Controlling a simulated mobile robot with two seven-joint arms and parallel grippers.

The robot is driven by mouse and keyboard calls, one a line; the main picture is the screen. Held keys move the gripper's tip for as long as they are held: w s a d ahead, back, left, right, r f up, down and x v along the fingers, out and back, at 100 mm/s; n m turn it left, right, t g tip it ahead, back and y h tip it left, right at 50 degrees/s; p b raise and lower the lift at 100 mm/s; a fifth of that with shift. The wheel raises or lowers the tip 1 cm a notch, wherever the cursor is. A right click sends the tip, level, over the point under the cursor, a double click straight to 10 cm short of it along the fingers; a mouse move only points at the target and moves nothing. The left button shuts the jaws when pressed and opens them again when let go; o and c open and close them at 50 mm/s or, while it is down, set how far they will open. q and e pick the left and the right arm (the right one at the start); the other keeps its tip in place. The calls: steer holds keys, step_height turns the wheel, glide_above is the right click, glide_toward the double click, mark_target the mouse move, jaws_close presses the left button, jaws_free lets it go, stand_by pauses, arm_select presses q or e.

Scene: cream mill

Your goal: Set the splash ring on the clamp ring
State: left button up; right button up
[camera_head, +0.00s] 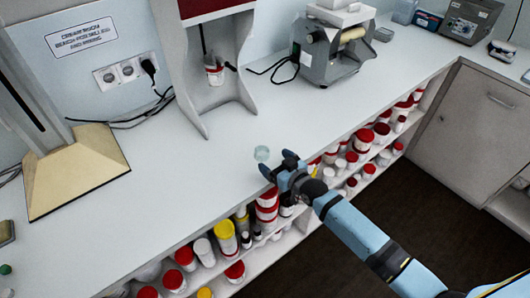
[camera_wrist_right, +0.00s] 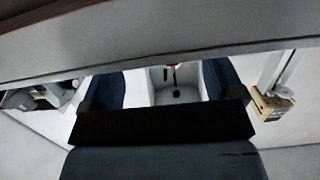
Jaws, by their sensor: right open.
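A small, pale translucent ring (camera_head: 262,153), which looks like the splash ring, lies on the white bench near its front edge. My right gripper (camera_head: 278,168) is open just to the right and front of it, apart from it and empty. In the right wrist view its two fingers (camera_wrist_right: 165,88) stand wide apart, and I cannot make out the ring there. A tall grey machine (camera_head: 228,112) with a red panel stands behind, holding a white and red cup (camera_head: 214,75). I cannot make out the clamp ring for certain. My left gripper is not in view.
A grey roller mill (camera_head: 332,55) stands at the back right of the bench. A stand with a beige base (camera_head: 75,170) is at the left. Shelves under the bench edge hold several red- and yellow-lidded jars (camera_head: 226,236). The bench between the machines (camera_head: 190,165) is clear.

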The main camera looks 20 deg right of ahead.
mark_target(258, 147)
steer(key=x, duration=0.6)
steer(key=shift+a, duration=0.1)
steer(key=c, duration=1)
steer(key=shift+r+p, duration=0.2)
steer(key=shift+p, duration=0.1)
